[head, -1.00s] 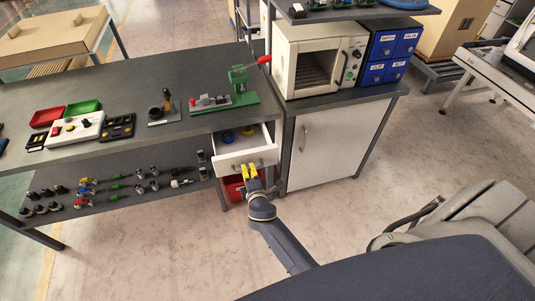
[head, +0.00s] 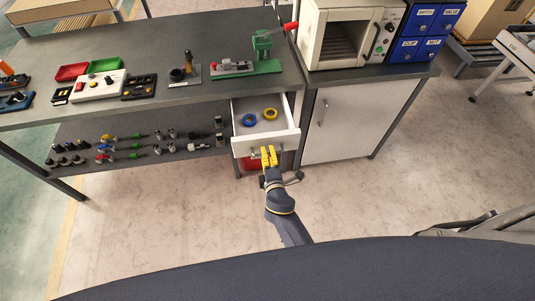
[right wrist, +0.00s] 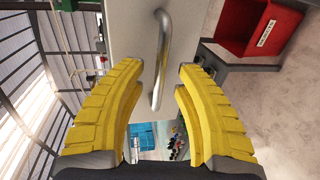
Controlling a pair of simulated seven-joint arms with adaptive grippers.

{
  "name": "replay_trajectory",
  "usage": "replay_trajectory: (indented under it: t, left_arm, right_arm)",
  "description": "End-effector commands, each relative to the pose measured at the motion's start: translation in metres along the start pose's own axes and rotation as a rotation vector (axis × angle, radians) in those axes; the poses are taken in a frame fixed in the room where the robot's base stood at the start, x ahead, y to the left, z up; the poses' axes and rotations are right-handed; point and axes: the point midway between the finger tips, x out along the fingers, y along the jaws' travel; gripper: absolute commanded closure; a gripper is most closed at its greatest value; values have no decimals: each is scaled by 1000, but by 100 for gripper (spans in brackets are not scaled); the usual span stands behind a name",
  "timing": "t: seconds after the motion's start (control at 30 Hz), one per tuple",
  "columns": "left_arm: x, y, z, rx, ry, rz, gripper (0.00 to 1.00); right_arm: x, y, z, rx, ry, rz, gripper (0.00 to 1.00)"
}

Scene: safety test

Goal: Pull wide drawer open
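The white wide drawer (head: 288,141) stands open under the right end of the grey bench. A blue ring (head: 249,120) and a yellow ring (head: 270,114) lie inside it. My right gripper (head: 268,153) is at the drawer front, by its handle. In the right wrist view the yellow fingers of this gripper (right wrist: 160,68) are apart, with the metal bar handle (right wrist: 164,50) showing in the gap between the fingertips and not clamped. The drawer front (right wrist: 125,25) shows behind the handle. My left gripper is not in view.
A red bin (head: 252,163) sits below the drawer and also shows in the right wrist view (right wrist: 258,25). A white cabinet door (head: 345,125) stands right of the drawer. A green press (head: 263,55) stands on the bench above. The floor in front is clear.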

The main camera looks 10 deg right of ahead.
Motion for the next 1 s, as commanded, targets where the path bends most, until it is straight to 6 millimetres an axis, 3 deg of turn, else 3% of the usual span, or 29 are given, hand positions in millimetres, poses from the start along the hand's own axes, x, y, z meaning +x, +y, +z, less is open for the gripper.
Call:
replay_trajectory:
  t: [0.6, 1.0]
  left_arm:
    - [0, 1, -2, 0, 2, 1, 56]
    - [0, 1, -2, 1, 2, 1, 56]
  right_arm:
    - [-92, -1, 0, 1, 1, -2, 68]
    - [-115, 0, 0, 0, 1, 0, 68]
